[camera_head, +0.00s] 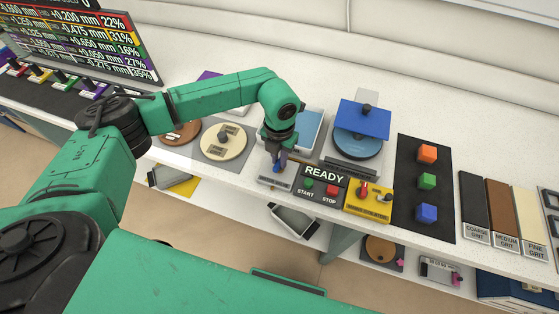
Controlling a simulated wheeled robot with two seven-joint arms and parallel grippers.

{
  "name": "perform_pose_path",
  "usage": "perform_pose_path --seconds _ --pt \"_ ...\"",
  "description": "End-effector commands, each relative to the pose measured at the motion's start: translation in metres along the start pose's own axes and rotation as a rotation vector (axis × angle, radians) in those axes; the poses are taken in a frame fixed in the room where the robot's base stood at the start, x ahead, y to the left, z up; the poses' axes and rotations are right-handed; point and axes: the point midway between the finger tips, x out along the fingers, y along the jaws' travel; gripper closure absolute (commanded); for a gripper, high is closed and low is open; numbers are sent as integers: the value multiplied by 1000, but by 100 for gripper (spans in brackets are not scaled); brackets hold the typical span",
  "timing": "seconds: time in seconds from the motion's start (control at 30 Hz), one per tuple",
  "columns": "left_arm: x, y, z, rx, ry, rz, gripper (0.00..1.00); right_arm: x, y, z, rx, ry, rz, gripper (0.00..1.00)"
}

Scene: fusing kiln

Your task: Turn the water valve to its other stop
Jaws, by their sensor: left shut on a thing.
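My left arm reaches in from the left, and its left gripper (279,158) points down at the front of the bench. It is shut on a small blue handle (277,168), which looks like the water valve's. The handle is mostly hidden by the fingers, so its exact angle cannot be told. A grey labelled plate (274,183) lies under it at the bench's front edge. My right gripper is not in view.
Right of the valve stand a READY panel (322,178) with START and STOP buttons and a yellow box (368,206) with a red knob. Behind is a disc machine (356,145) with a blue plate. A black mat (425,213) with coloured cubes lies further right.

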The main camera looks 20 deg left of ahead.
Motion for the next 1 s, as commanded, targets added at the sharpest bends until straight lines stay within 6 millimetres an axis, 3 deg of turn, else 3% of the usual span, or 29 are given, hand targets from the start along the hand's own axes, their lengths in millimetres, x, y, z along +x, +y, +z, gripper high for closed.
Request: perform_pose_path --seconds 0.03,0.4,1.0 --pt "5 0 1 33 -5 0 100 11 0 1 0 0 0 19" --pt "6 0 2 376 -6 0 100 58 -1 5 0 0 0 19" --pt "3 0 2 946 -9 3 100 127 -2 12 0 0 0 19"
